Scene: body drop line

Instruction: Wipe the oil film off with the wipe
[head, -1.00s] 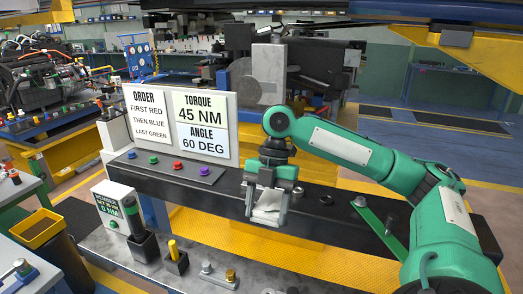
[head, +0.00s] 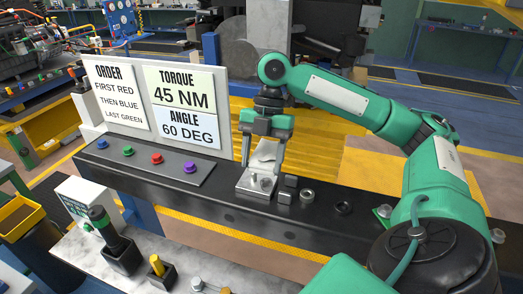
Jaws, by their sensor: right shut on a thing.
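My right gripper (head: 264,155) comes in from the right with its fingers pointing down. It is shut on a pale, crumpled wipe (head: 265,150) that hangs between the fingers. Just below is a light metal plate (head: 245,188) on the dark beam, with a darker patch (head: 264,182) on it that looks like the oil film. The wipe's lower end is close to the plate; I cannot tell whether they touch. My left gripper is not in view.
The dark beam (head: 225,206) carries several coloured buttons at left and a small grey block (head: 287,190) and nuts (head: 307,196) right of the plate. A sign board (head: 155,105) stands behind. A tool (head: 104,225) stands in a holder on the front bench.

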